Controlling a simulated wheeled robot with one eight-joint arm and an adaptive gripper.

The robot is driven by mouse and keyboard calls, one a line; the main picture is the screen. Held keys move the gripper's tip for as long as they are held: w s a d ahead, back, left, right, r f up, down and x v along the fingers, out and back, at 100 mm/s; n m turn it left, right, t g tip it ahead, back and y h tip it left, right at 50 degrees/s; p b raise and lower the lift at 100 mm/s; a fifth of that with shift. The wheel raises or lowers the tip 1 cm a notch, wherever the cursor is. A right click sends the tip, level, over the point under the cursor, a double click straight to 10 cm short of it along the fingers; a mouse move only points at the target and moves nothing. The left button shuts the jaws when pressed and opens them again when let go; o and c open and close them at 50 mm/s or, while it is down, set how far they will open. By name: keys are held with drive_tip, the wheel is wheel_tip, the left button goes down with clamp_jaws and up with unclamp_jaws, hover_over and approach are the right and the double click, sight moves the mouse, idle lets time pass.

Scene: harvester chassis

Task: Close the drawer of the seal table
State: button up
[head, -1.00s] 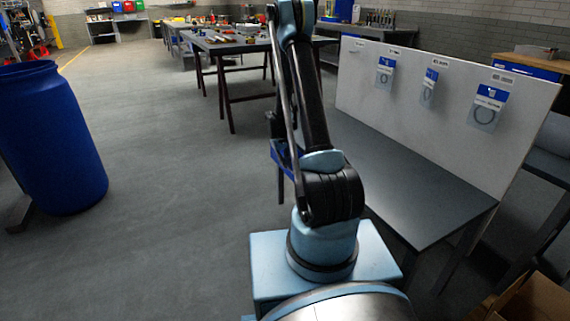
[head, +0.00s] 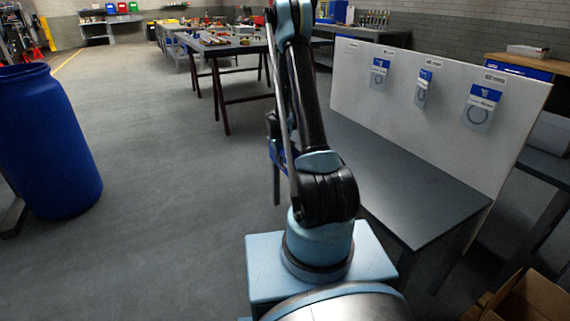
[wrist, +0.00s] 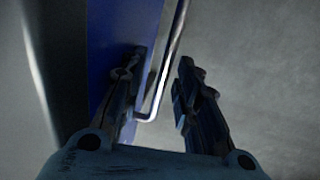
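The seal table (head: 425,195) is a dark grey bench with a white back panel, to the right of my arm in the head view. A small blue part of its drawer (head: 277,153) shows at the table's left end, mostly hidden behind my arm. In the wrist view, the blue drawer front (wrist: 108,50) fills the left middle, with a bent metal bar handle (wrist: 167,65) on it. My gripper (wrist: 163,62) is open, with the handle between its fingers. The left finger overlaps the blue front; the right finger is apart from the bar. Whether the left finger touches cannot be told.
Seal packets (head: 480,105) hang on the white panel. A blue barrel (head: 48,145) stands at the left. A cardboard box (head: 530,300) is at the lower right. A dark workbench (head: 222,50) with tools stands behind. The floor between barrel and table is clear.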

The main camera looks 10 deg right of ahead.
wheel_tip(320, 180, up, 12)
drive_tip(key=a, duration=0.2)
drive_tip(key=shift+s+a+f, duration=0.15)
drive_tip(key=shift+s, duration=0.2)
idle(0.3)
